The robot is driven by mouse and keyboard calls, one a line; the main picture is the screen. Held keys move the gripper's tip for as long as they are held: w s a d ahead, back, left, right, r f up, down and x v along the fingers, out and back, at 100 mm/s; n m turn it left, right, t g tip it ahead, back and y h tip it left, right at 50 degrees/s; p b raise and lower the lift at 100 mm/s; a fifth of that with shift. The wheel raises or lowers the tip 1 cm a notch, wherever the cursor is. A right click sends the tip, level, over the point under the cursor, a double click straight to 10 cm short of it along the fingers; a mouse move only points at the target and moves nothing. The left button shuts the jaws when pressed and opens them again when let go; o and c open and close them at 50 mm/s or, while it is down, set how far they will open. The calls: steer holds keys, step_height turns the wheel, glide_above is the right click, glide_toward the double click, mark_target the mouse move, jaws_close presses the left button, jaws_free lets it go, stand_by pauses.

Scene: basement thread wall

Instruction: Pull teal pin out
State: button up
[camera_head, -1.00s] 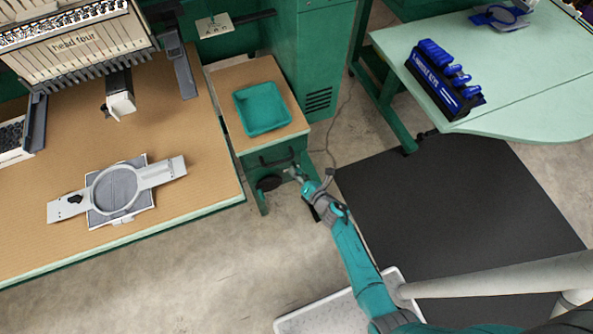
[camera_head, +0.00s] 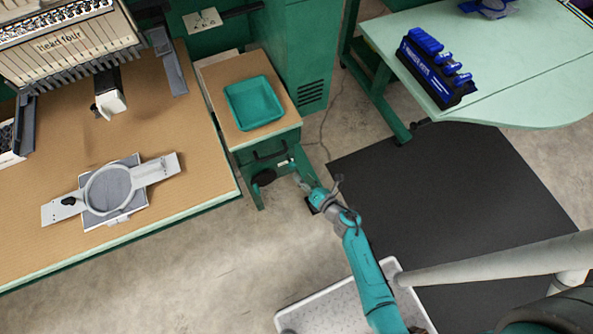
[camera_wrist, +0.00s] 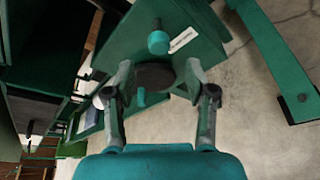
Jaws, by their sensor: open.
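In the wrist view a short teal cylinder (camera_wrist: 158,42) sticks out from a green panel on a thin dark stem, beside a small white label. A dark round disc (camera_wrist: 155,77) lies just below it, and a smaller teal piece (camera_wrist: 141,97) shows below the disc. I cannot tell for sure which teal part is the pin. My gripper (camera_wrist: 158,70) is open, its fingers apart on either side of the disc, with nothing held. In the head view my gripper (camera_head: 297,179) is beside the green stand's front; the pin is too small to make out there.
The green stand (camera_head: 265,148) carries a teal tray (camera_head: 255,103). A workbench (camera_head: 150,130) with a grey hoop frame (camera_head: 108,190) stands left. A pale green table (camera_head: 530,70) with a blue tool rack (camera_head: 436,68) is at right.

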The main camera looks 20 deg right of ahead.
steer(key=v, duration=0.5)
stand_by(0.5)
